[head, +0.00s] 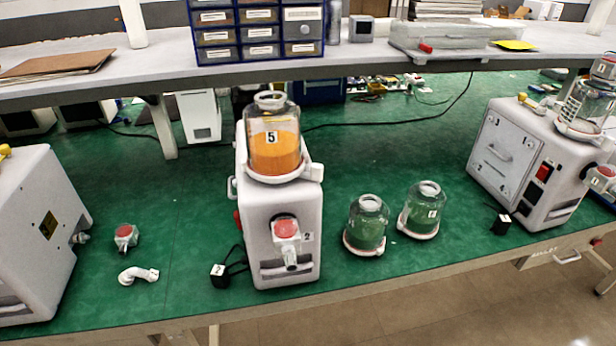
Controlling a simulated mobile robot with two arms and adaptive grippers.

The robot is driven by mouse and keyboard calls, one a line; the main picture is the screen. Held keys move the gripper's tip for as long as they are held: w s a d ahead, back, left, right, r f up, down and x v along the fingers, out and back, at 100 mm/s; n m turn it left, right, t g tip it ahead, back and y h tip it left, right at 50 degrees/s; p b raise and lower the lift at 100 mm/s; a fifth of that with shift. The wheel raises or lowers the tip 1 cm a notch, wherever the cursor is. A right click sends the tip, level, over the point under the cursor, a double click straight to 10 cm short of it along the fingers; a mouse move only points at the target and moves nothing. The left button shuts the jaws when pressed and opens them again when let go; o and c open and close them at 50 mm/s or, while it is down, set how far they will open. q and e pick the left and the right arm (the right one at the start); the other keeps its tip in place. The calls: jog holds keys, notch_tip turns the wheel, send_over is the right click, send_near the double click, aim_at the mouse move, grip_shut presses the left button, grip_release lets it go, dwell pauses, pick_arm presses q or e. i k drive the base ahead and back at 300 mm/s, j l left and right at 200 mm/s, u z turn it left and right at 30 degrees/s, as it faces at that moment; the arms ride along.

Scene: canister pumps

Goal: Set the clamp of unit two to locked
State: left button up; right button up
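Unit two (266,232) is the white machine in the middle of the green bench, with a "2" on its front. A glass canister (274,144) marked "5", holding orange contents, stands upright on top of it. A white collar (283,178) surrounds the canister's base and has a tab at its right side. I cannot tell which part is the clamp or whether it is locked. A red-faced pump head (287,229) with a downward spout is on the front. A red part (238,221) shows at the left side. Neither gripper is in view.
A black plug (219,271), white elbow (138,275) and loose red-faced head (125,237) lie left. Other white units stand at left (38,235) and right (530,165). A shelf (345,60) runs behind.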

aim_at(317, 175)
jog(key=j+z, duration=0.15)
jog(key=j, duration=0.4)
jog(key=k+j+z, duration=0.15)
jog(key=j, duration=0.35)
jog(key=j+z, duration=0.15)
jog(key=j, duration=0.4)
jog(key=i+l+u, duration=0.1)
jog(key=l, duration=0.25)
jog(key=i+l+u, duration=0.1)
jog(key=l, duration=0.3)
jog(key=i+l+u, duration=0.15)
jog(key=l, duration=0.25)
jog(key=i+l+u, duration=0.1)
jog(key=l, duration=0.3)
